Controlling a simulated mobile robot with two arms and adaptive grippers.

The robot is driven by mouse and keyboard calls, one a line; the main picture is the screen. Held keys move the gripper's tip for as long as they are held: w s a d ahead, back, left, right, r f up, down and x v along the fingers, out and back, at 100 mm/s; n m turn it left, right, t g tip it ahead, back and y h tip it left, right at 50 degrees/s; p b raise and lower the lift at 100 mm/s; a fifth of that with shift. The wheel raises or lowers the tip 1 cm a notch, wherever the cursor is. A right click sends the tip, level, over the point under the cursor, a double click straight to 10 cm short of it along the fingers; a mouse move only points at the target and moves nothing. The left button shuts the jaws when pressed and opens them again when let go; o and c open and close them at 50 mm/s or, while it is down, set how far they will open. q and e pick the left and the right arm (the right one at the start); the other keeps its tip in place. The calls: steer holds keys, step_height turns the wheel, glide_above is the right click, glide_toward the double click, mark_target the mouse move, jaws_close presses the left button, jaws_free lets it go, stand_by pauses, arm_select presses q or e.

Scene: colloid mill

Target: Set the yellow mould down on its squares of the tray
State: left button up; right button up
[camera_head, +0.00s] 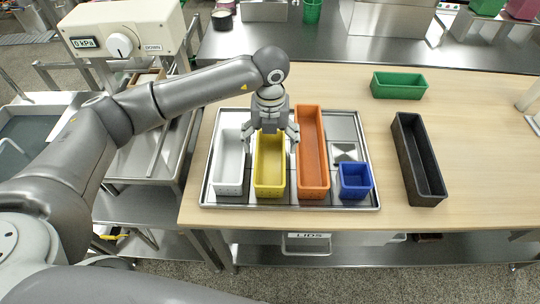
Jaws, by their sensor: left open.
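The yellow mould (269,185) is a long open box standing upright on the metal tray (290,203), between the white mould (229,170) and the orange mould (312,150). My left gripper (271,138) is over the far part of the yellow mould, with its fingers open and spread to either side of it. I cannot tell whether the fingers touch its walls. The far end of the yellow mould is partly hidden by the gripper. The tray's squares under the moulds are mostly covered. My right gripper is not in view.
A small blue mould (355,181) stands at the tray's near right, with bare squares (343,128) behind it. A black mould (418,160) and a green mould (398,84) stand on the wooden table right of the tray.

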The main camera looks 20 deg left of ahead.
arm_select(q)
steer(key=shift+r+b, duration=0.35)
steer(key=shift+r, duration=2.05)
